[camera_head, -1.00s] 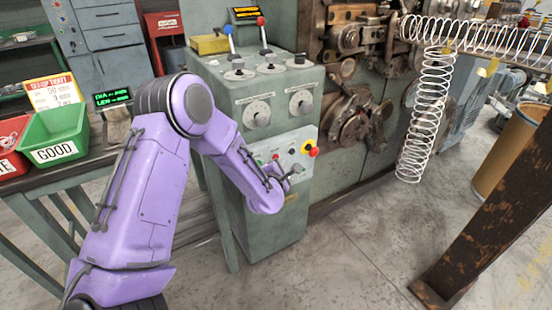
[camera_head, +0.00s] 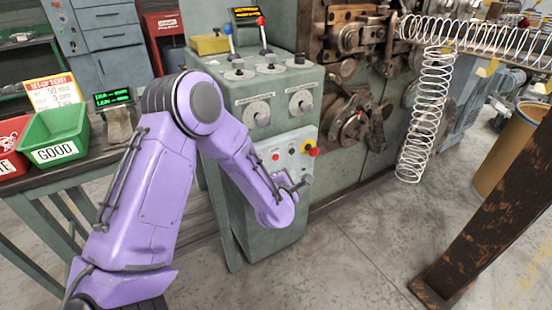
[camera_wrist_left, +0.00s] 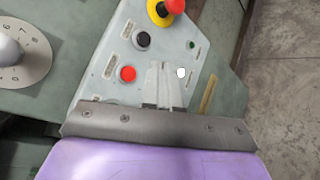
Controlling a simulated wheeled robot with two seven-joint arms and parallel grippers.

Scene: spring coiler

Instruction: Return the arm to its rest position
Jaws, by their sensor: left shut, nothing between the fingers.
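My left arm (camera_head: 150,190) is purple and reaches in from the left, bent at the elbow. My left gripper (camera_head: 300,181) is in front of the lower button panel of the green control cabinet (camera_head: 270,225). In the left wrist view its fingers (camera_wrist_left: 164,82) are together with nothing between them. They overlap the panel next to a red button (camera_wrist_left: 127,74) and a white button (camera_wrist_left: 181,73); whether they touch it I cannot tell. My right gripper is not in view.
A red knob on yellow (camera_head: 311,149) sits above the gripper. A long wire coil (camera_head: 425,115) hangs at the right of the machine (camera_head: 352,115). A green GOOD bin (camera_head: 53,136) stands on the bench at left. A rusty post (camera_head: 490,220) rises at right; floor is clear between.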

